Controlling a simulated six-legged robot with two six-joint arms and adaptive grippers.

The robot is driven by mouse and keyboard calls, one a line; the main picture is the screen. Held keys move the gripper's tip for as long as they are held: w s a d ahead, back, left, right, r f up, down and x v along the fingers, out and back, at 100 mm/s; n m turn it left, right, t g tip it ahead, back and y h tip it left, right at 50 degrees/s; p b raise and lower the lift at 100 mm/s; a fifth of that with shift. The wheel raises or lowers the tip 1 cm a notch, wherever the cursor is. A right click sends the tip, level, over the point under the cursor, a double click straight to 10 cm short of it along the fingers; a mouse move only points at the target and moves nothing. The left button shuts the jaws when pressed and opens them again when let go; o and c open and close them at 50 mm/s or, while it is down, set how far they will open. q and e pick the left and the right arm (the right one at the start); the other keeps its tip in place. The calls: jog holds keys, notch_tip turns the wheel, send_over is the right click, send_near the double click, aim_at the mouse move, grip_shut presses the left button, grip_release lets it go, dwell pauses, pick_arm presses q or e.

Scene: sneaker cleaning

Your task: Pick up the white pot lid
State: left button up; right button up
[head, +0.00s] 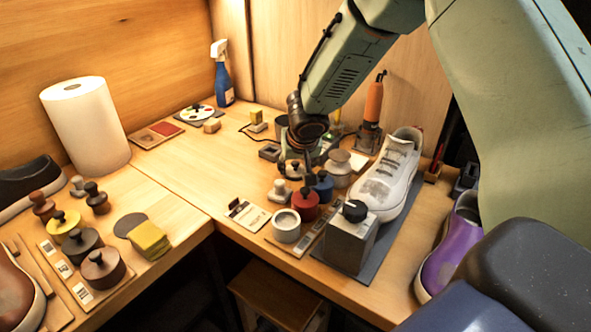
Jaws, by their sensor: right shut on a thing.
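My right gripper (296,165) reaches down from above over the back of the row of pots. It is shut on a small pale piece, which looks like the white pot lid, though the fingers hide most of it. An open white pot (286,228) stands at the front of the row with no lid on it. A small whitish knobbed piece (280,191) sits just below the gripper. The red pot (305,205) and blue pot (323,187) stand beside it with knobbed lids on. My left gripper is not in view.
A white sneaker (388,182) stands right of the pots, behind a grey box (345,240) with a black knob. An orange tool (373,103) stands behind. A paper towel roll (85,125) and more pots are at left. The table's middle left (185,165) is clear.

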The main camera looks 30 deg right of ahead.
aim_at(297, 173)
jog(key=shift+a+r, duration=0.1)
jog(key=shift+c, duration=0.6)
notch_tip(297, 173, up, 10)
jog(key=p, duration=0.4)
jog(key=shift+p, duration=0.4)
jog(key=shift+s+r, duration=0.1)
